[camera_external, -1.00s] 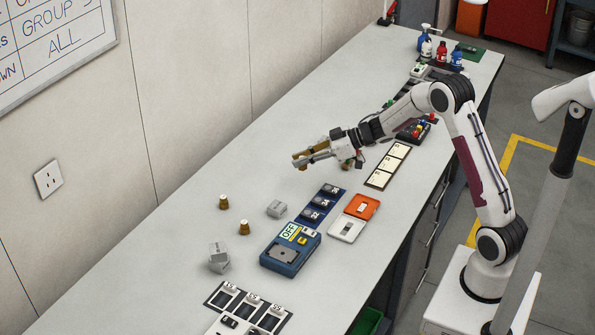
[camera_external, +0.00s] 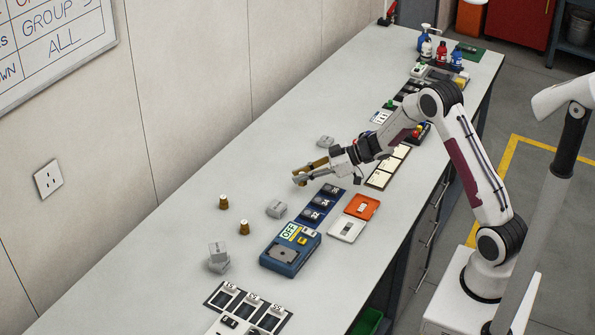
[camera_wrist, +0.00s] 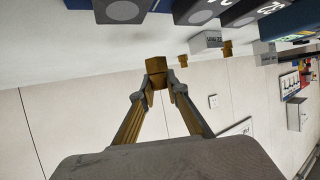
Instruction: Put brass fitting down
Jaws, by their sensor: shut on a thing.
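My gripper (camera_external: 302,177) is shut on a brass fitting, a short brown-gold cylinder, which shows clearly between the fingertips in the wrist view (camera_wrist: 156,66). In the external view the gripper is low over the pale bench, left of the dark blue tray; the held fitting is small and partly hidden by the fingers there. I cannot tell whether it touches the bench. Two more brass fittings stand upright on the bench, one farther left (camera_external: 223,202) and one nearer the blue device (camera_external: 244,228).
A grey block (camera_external: 276,208) sits close to the gripper, another (camera_external: 325,142) lies behind it. The dark blue tray (camera_external: 317,209) holds several grey parts. A blue device marked OFF (camera_external: 290,252) and an orange case (camera_external: 362,207) are nearby. The bench left of the gripper has free room.

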